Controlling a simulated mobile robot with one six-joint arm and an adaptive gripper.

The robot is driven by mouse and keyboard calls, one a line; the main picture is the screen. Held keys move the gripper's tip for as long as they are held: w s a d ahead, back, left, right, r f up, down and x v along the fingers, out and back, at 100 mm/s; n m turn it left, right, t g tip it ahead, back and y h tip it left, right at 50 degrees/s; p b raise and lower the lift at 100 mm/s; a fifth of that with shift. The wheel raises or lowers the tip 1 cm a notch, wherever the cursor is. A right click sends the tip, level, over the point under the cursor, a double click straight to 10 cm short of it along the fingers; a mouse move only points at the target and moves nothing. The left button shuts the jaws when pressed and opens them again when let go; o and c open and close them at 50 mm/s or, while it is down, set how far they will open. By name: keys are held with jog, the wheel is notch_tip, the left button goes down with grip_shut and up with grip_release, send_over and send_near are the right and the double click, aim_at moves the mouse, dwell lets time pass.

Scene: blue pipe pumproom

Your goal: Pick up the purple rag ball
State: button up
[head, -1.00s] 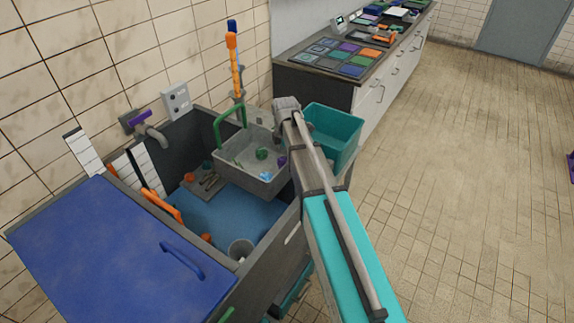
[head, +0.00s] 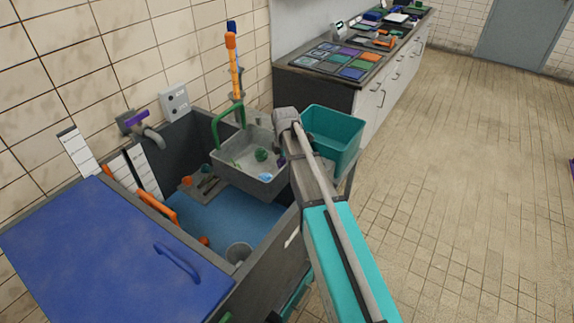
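A small purple patch (head: 281,161), which may be the purple rag ball, shows at the right side of the grey basin (head: 250,183), mostly hidden by my arm. A green ball-like item (head: 261,155) and a small light-blue item (head: 265,176) are also in the basin. My arm reaches up from the bottom right and its grey joint is over the basin's right edge. My gripper is hidden behind the arm, so its fingers and any hold cannot be seen.
A teal bin (head: 333,140) stands right of my arm. The basin sits over a dark sink (head: 215,215) with a blue lid (head: 110,255) at left. An orange-handled pole (head: 234,65) and a tap (head: 145,130) rise behind. The tiled floor at right is clear.

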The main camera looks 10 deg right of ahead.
jog(key=shift+c, duration=0.2)
jog(key=c, duration=0.9)
jog(key=shift+r, duration=0.15)
notch_tip(320, 180, up, 10)
jog(key=p, duration=1)
jog(key=shift+f, duration=0.2)
